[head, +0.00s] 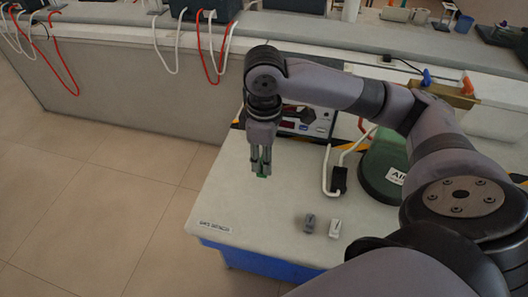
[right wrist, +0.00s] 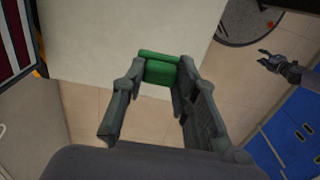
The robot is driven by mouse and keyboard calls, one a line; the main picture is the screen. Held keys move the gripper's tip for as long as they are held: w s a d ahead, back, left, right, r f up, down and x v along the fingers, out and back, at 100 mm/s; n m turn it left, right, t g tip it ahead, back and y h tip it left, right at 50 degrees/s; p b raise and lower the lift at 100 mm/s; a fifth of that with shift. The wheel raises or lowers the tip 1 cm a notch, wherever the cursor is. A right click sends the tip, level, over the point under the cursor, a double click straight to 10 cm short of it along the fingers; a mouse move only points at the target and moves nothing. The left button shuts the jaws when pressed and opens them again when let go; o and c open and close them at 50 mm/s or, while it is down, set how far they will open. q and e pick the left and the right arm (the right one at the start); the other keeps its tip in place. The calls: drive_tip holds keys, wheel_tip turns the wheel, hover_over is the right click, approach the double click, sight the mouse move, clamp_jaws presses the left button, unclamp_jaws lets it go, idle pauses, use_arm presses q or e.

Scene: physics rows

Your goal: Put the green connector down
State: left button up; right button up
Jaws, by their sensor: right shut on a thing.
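My right gripper (head: 261,168) is shut on the green connector (head: 262,174), which shows as a small green piece between its fingertips. In the right wrist view the green connector (right wrist: 160,70) sits between the two finger ends. The gripper points down over the left part of the pale tabletop (head: 235,195). The connector appears held above the surface, though the height is hard to judge. A gripper that looks like my left one (right wrist: 280,65) shows small at the right of the right wrist view; its jaw state is unclear. The head view does not show it.
A grey connector (head: 309,223) and a whitish one (head: 335,228) lie near the table's front. A dark green round device (head: 385,167) stands right, beside a black plug (head: 338,180) on a white cable. An instrument box (head: 308,122) stands behind. The tabletop's left part is clear.

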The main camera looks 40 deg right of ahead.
drive_tip(key=shift+r, duration=0.75)
drive_tip(key=s+a+f+m, duration=0.1)
drive_tip(key=s+a+m, duration=0.2)
drive_tip(key=a+m, duration=0.3)
drive_tip(key=shift+a+f+m, duration=0.2)
drive_tip(key=shift+f+m, duration=0.1)
drive_tip(key=shift+m, duration=0.8)
drive_tip(key=shift+s, duration=0.1)
